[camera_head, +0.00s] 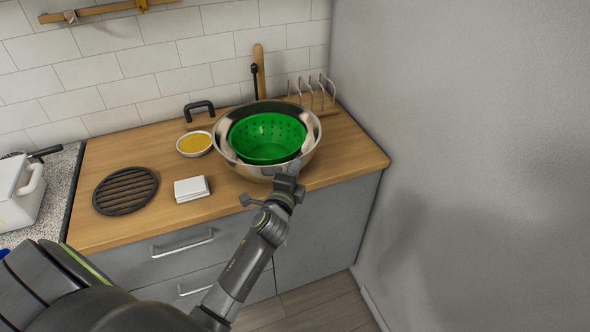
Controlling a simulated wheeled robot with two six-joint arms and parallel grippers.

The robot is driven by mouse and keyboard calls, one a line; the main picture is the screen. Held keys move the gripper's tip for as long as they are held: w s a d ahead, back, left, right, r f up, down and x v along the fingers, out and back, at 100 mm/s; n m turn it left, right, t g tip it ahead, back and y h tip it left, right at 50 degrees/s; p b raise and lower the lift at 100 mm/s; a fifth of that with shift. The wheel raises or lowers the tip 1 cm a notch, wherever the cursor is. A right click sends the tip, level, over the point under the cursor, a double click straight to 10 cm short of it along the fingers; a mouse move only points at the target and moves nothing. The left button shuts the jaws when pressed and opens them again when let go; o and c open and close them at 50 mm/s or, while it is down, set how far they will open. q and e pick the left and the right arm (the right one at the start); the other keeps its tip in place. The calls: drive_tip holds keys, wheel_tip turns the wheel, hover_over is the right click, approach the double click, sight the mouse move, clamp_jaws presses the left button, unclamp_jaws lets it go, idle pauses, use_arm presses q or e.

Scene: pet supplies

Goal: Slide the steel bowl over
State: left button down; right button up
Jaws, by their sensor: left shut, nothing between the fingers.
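The steel bowl (308,153) stands upright on the wooden counter (348,165), toward its right side. A green colander (266,149) with small holes sits inside the bowl. My left gripper (294,172) is at the near right side of the bowl, with its fingers shut and nothing between them. The fingertips overlap the bowl's lower wall in the view; I cannot tell whether they touch it. My right gripper is not in view.
A small dish of yellow food (194,144) is close to the bowl's left. A white cloth stack (191,188) and a round black trivet (125,190) lie further left. A wooden rack (312,99) stands behind, near the grey wall (460,150) at right.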

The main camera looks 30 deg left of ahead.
use_arm(q)
drive_tip(key=w+a, duration=0.1)
drive_tip(key=a, duration=0.1)
drive_tip(key=w+a+b, duration=0.1)
drive_tip(key=a, duration=0.1)
drive_tip(key=w+a, duration=0.2)
drive_tip(key=shift+a, duration=0.1)
drive_tip(key=shift+w+a, duration=0.2)
drive_tip(key=shift+a, duration=0.05)
idle(0.4)
